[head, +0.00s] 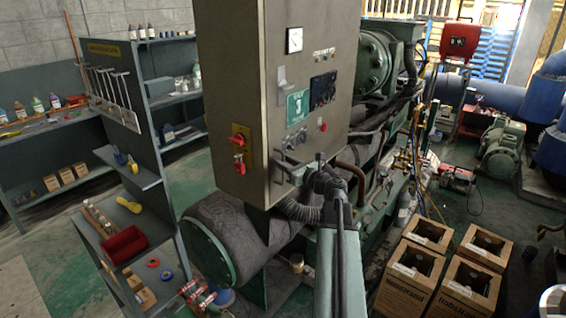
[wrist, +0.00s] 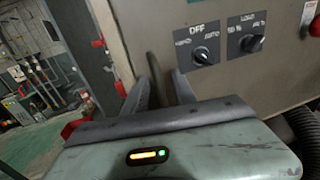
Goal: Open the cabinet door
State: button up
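The cabinet (head: 228,100) is a tall grey-beige metal box. Its door (head: 302,95) carries a gauge, switches and a green label, and looks closed. A dark bar handle (head: 284,165) is low on the door. My gripper (head: 318,172) is at the door's lower part, by the handle. In the wrist view, my gripper's fingers (wrist: 160,88) stand apart, with a dark bar, apparently the handle, between them. I cannot see clear contact on both sides. Two rotary knobs on the door (wrist: 205,54) are just right of the fingers.
A red and yellow switch (head: 240,150) sticks out of the cabinet's left side. A shelf unit (head: 150,180) with tools stands left. Large green machinery (head: 220,240) lies below and behind the cabinet. Several cardboard boxes (head: 425,235) stand on the floor at the right.

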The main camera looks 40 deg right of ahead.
jog(key=shift+w, duration=0.1)
jog(key=shift+c, duration=0.2)
grip_shut()
dwell(1.2)
